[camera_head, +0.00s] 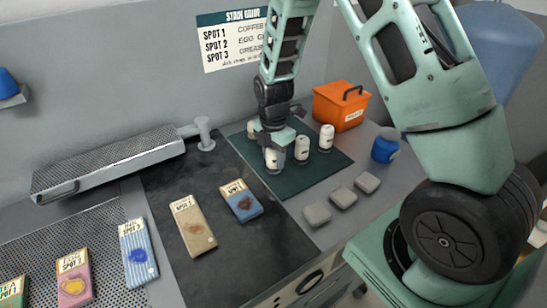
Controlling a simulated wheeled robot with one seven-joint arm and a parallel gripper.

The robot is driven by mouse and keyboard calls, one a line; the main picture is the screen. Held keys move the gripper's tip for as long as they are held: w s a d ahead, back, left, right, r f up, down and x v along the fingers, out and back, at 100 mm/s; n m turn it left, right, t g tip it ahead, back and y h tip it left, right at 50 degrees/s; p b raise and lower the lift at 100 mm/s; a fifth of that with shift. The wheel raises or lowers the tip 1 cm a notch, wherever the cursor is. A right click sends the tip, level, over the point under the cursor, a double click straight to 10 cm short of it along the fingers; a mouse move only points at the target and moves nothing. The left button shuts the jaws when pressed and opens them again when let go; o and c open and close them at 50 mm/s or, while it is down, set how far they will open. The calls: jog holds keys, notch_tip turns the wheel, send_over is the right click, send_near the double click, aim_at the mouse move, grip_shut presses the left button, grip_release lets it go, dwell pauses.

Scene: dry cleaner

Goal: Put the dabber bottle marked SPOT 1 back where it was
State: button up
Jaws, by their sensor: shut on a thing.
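My gripper (272,150) points down over the dark green mat (292,185) and is shut on the leftmost white dabber bottle (273,162). That bottle is upright at the mat's left part; I cannot tell whether its base touches the mat. Two more white dabber bottles stand to its right, a middle one (302,149) and a right one (326,138). The bottle labels are too small to read, so I cannot tell which is SPOT 1. A wall sign (232,40) lists SPOT 1, SPOT 2 and SPOT 3.
An orange box (338,108) stands behind the mat, a blue jar (384,150) to its right. Three grey pads (342,198) lie in front. Stained swatches, including a tan one (193,227) and a blue one (241,203), lie left.

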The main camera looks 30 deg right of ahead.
jog(key=shift+f, duration=0.65)
jog(key=shift+f, duration=0.2)
jog(key=o, duration=1)
jog(key=shift+r, duration=0.15)
